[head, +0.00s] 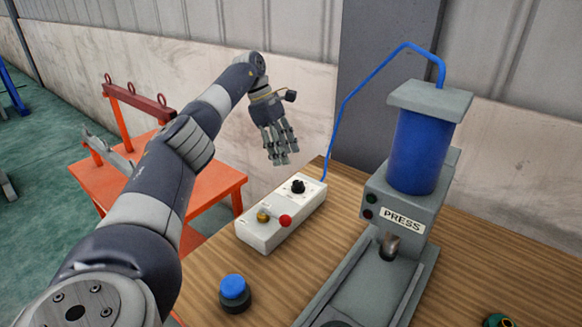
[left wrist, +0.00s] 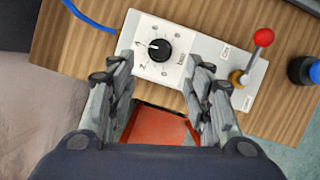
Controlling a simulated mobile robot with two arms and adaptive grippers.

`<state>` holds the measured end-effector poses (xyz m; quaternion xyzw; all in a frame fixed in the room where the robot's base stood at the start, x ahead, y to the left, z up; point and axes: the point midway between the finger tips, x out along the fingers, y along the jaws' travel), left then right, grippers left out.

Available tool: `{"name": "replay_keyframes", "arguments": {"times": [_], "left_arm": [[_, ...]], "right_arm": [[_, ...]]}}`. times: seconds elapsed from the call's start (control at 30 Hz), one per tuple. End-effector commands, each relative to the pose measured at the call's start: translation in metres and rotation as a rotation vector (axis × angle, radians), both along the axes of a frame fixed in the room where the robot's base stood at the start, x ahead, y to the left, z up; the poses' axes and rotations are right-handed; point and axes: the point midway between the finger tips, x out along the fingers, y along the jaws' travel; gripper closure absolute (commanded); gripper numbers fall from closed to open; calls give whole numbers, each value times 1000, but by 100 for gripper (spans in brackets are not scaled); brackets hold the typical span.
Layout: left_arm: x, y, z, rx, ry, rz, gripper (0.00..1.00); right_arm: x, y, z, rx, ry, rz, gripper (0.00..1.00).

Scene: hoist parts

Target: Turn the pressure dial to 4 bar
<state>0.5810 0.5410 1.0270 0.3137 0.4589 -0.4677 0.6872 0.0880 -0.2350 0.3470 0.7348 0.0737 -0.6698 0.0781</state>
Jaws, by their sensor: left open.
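The black pressure dial (head: 298,186) sits on the far end of a white control box (head: 262,236) on the wooden bench. In the left wrist view the dial (left wrist: 159,49) shows a white mark pointing left on a numbered "bar" scale; the exact reading is too small to tell. My left gripper (head: 281,156) is open and empty, fingers pointing down, above and behind the dial in the head view. In the left wrist view its fingers (left wrist: 161,78) stand apart on either side, with the dial ahead between them. My right gripper is not in view.
A lever with a red ball (head: 285,221) stands on the box's near end. A blue push button (head: 234,291) is in front. The grey press with its blue cylinder (head: 420,150) stands right, with a blue hose (head: 372,76). An orange stand (head: 205,190) is left of the bench.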

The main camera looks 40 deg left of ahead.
Motion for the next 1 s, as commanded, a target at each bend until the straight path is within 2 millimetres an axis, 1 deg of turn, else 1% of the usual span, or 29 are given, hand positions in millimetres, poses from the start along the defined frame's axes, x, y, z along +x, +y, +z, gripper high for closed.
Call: {"name": "replay_keyframes", "arguments": {"times": [0.03,0.1,0.3,1.0], "left_arm": [[0,2,9,-2,-4,1,53],[-1,5,16,-1,-2,2,53],[-4,10,27,0,1,0,53],[-4,11,27,0,1,0,53]], "right_arm": [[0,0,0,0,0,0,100],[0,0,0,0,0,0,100],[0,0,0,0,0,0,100],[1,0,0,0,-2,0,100]]}}
